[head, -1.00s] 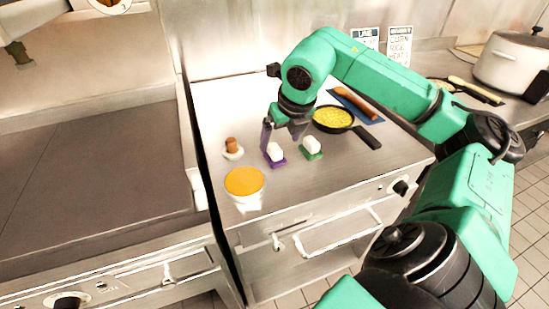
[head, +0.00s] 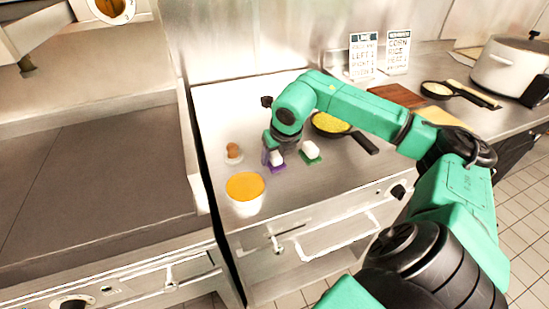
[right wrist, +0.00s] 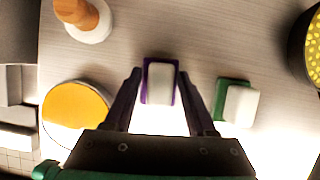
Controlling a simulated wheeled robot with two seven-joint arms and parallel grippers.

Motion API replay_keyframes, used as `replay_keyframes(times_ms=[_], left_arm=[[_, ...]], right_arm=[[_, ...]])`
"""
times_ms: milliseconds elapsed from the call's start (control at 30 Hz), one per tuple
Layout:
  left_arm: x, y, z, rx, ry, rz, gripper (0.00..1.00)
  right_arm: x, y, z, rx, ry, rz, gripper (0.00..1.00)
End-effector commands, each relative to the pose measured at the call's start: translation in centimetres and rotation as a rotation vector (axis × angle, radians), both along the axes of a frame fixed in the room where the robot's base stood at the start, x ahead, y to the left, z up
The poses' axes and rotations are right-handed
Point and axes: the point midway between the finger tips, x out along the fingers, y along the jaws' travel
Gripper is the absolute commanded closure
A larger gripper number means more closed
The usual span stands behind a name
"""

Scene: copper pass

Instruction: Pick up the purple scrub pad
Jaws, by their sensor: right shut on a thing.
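The purple scrub pad (head: 278,168) has a white block-shaped top and sits on the steel counter in the head view. In the right wrist view the purple scrub pad (right wrist: 160,80) stands between the two dark fingers. My right gripper (head: 271,157) is shut on it, with one finger on each side. The right gripper (right wrist: 161,76) points down over the counter, and its fingertips are low, close to the surface. A green scrub pad (head: 312,158) with a white top lies just to the right, apart from the fingers. My left gripper is out of view.
A white tub with an orange top (head: 245,187) stands in front left of the pad. A brown-topped item on a white base (head: 233,157) is to the left. A black pan of yellow food (head: 331,123) is behind right, its handle (head: 366,145) pointing toward the front right.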

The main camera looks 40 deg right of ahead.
Motion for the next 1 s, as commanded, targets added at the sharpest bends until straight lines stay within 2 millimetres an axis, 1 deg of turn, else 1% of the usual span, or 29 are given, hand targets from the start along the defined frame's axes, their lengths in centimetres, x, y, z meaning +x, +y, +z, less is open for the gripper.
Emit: replay_keyframes(times_ms=[200, 267, 367, 467, 500, 567, 600, 700, 833, 900, 1000], left_arm=[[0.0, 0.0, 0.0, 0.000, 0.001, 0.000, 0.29], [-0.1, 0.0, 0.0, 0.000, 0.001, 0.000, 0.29], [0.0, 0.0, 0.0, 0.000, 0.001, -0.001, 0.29], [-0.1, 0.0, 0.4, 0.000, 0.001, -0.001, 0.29], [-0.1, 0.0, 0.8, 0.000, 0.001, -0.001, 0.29], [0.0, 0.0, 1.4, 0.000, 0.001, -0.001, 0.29], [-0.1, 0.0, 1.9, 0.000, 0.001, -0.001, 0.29], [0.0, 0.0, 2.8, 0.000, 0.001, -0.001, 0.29], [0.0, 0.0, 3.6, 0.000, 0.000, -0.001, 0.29], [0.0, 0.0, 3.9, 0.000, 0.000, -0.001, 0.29], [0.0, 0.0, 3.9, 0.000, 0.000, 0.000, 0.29]], right_arm=[[0.0, 0.0, 0.4, 0.000, -0.001, -0.001, 0.99], [0.1, 0.0, 0.9, 0.000, -0.004, -0.001, 0.99], [0.1, 0.0, 2.5, 0.002, -0.007, -0.001, 0.99], [0.2, 0.1, 5.8, 0.004, -0.010, 0.000, 0.99], [0.2, 0.1, 7.6, 0.005, -0.013, 0.000, 0.99], [0.2, 0.1, 10.2, 0.005, -0.013, 0.002, 0.99], [0.2, 0.1, 11.9, 0.005, -0.013, 0.001, 0.99], [0.1, 0.1, 15.4, 0.004, -0.008, 0.003, 0.99], [0.1, 0.1, 18.6, 0.003, -0.004, 0.002, 0.99], [0.0, 0.0, 19.5, 0.001, -0.002, 0.002, 0.99], [0.0, 0.0, 20.1, 0.001, -0.001, -0.001, 0.99]])
